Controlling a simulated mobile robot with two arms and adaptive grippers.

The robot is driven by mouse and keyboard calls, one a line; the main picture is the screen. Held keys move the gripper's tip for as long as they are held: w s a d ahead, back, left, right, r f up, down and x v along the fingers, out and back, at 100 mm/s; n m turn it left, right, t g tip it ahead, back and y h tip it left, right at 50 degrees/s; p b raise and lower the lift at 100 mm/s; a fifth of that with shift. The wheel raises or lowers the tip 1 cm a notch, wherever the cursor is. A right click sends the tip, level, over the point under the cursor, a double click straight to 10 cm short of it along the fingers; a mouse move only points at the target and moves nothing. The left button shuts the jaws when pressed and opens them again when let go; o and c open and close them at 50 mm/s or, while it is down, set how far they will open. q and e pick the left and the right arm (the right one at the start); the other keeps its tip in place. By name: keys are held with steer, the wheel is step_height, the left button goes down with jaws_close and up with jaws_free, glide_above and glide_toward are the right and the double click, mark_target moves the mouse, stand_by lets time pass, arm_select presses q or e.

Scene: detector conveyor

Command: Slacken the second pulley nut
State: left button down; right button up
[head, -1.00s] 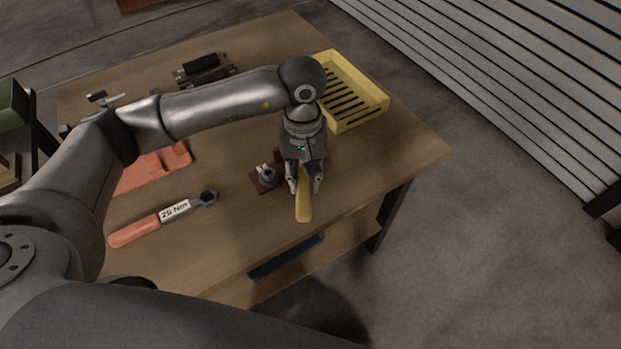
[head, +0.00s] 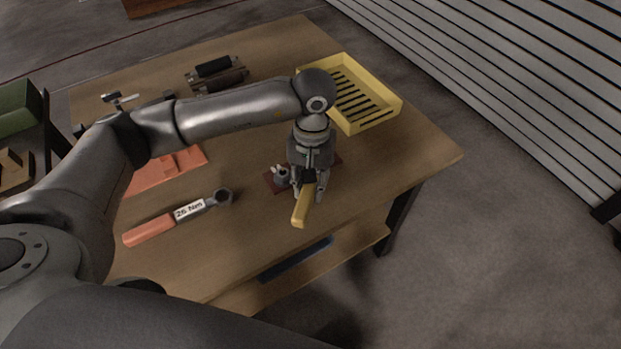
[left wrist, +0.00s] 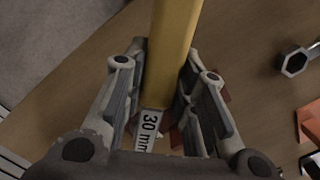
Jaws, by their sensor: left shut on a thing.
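My left gripper (head: 309,192) is shut on a yellow-handled wrench (head: 302,210) and points down over the front right of the table. In the left wrist view the yellow handle (left wrist: 171,50) runs between the two fingers, with a white label (left wrist: 149,130) reading "30" and a partly hidden unit. The rest of the base and the wrench's working end are hidden behind the gripper, so I cannot tell whether the wrench sits on a nut. My right gripper is not seen.
A yellow slotted tray (head: 388,117) is at the back right. A black roller unit (head: 215,70) and an orange-red holder (head: 190,160) are further back.

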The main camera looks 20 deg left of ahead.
arm_select(q)
step_height(320, 180, down, 3)
steer(key=shift+b, duration=0.45)
steer(key=shift+r, duration=0.1)
steer(key=shift+b, duration=0.3)
stand_by(0.5)
steer(key=shift+b, duration=0.3)
